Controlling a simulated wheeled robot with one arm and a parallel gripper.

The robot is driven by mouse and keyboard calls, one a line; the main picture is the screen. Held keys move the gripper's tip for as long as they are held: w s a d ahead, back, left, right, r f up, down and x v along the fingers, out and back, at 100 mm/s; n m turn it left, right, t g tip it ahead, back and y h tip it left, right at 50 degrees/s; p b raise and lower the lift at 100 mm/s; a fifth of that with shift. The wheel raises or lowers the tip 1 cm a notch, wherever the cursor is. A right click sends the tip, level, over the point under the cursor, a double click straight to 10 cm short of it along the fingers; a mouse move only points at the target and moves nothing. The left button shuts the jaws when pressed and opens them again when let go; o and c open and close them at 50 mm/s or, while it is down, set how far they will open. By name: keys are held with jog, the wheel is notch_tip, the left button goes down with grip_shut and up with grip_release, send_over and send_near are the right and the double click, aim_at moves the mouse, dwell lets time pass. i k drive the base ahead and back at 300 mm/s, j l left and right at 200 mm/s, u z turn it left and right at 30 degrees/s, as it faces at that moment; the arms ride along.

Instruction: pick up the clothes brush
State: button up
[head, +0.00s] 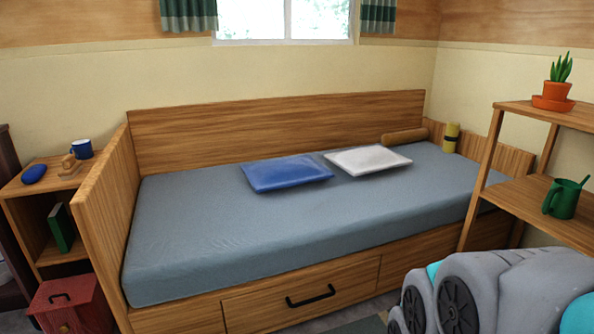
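I cannot pick out a clothes brush with certainty. A small tan wooden item (69,164) stands on top of the bedside shelf (50,157) at the left. It has an upright part on a pale base and may be a brush, but it is too small to tell. It sits between a blue oval object (34,174) and a blue mug (82,149). Grey and teal parts of my own arm fill the lower right corner. My gripper does not show, so I cannot see whether it holds anything.
A bed with a grey-blue mattress (200,240) fills the middle, with a blue pillow (287,173) and a white pillow (367,160). Its wooden end panel (102,210) stands beside the shelf. A red box (72,305) is on the floor below. A wooden rack (535,200) stands right.

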aim_at(72, 167)
jog(key=u, duration=1.5)
